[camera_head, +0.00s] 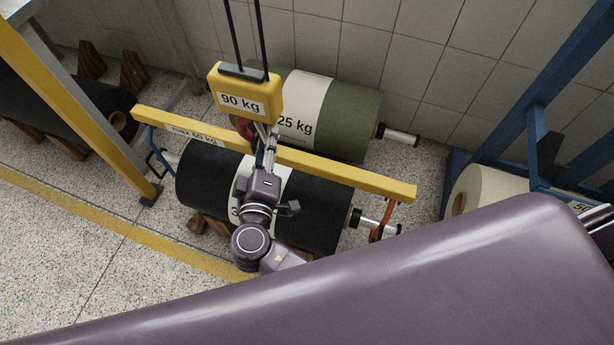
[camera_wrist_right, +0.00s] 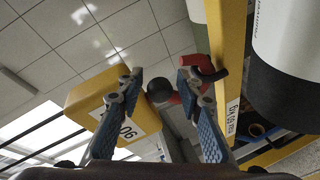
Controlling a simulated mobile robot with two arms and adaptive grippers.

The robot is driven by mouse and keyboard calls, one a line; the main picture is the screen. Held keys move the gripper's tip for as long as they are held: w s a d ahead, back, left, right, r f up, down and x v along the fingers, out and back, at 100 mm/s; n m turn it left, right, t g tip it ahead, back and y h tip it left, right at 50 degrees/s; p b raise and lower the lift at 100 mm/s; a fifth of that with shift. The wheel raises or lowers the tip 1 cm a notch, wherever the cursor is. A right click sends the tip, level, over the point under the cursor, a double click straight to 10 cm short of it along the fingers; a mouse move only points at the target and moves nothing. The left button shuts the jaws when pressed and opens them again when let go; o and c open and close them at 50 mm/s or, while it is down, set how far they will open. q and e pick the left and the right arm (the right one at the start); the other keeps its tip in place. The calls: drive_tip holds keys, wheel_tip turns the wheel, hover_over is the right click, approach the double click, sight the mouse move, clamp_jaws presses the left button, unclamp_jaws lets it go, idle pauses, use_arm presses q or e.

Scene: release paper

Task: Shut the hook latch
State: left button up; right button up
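The red hook (camera_wrist_right: 207,74) shows in the right wrist view at the yellow beam (camera_wrist_right: 228,50), below the yellow 90 kg hoist block (camera_wrist_right: 98,100). A dark round part (camera_wrist_right: 159,89) sits at the hook's end, seen in the gap between my fingers. I cannot make out the latch itself. My right gripper (camera_wrist_right: 160,82) is open with nothing between its pads, pointing at the hook. In the head view the right gripper (camera_head: 267,140) is beside the hook (camera_head: 243,128), which it partly hides. My left gripper is not in view.
The yellow beam (camera_head: 345,170) spans a black roll (camera_head: 310,215), with a blue hook (camera_head: 156,150) at left and an orange one (camera_head: 382,215) at right. A green roll (camera_head: 350,112) lies behind. A blue rack (camera_head: 545,110) stands right, a yellow post (camera_head: 80,100) left.

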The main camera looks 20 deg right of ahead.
drive_tip(key=f+m+t+b, duration=0.1)
drive_tip(key=m+b, duration=0.1)
drive_tip(key=b, duration=0.2)
drive_tip(key=a+f+m+t+b, duration=0.1)
drive_tip(key=m+b, duration=0.2)
drive_tip(key=b, duration=0.1)
drive_tip(key=shift+w+f+b, duration=0.15)
drive_tip(key=shift+f+b, duration=0.15)
drive_tip(key=shift+f, duration=0.05)
drive_tip(key=v, duration=0.7)
drive_tip(key=s+d+f+n+g+y+p, duration=0.1)
drive_tip(key=d+f+n+g+p, duration=0.15)
drive_tip(key=f+p, duration=0.35)
drive_tip(key=s+d+f+n+g+y+p, duration=0.1)
drive_tip(key=f+n+g+y+p, duration=0.15)
drive_tip(key=f+p, duration=0.4)
drive_tip(key=s+d+f+g+p, duration=0.3)
drive_tip(key=s+f, duration=0.3)
drive_tip(key=s+d+f+g+p, duration=0.3)
drive_tip(key=s+f+p, duration=0.1)
drive_tip(key=s+f, duration=0.2)
drive_tip(key=shift+d+m+g+p, duration=0.3)
drive_tip(key=shift+m+g, duration=0.1)
drive_tip(key=shift+s, duration=0.15)
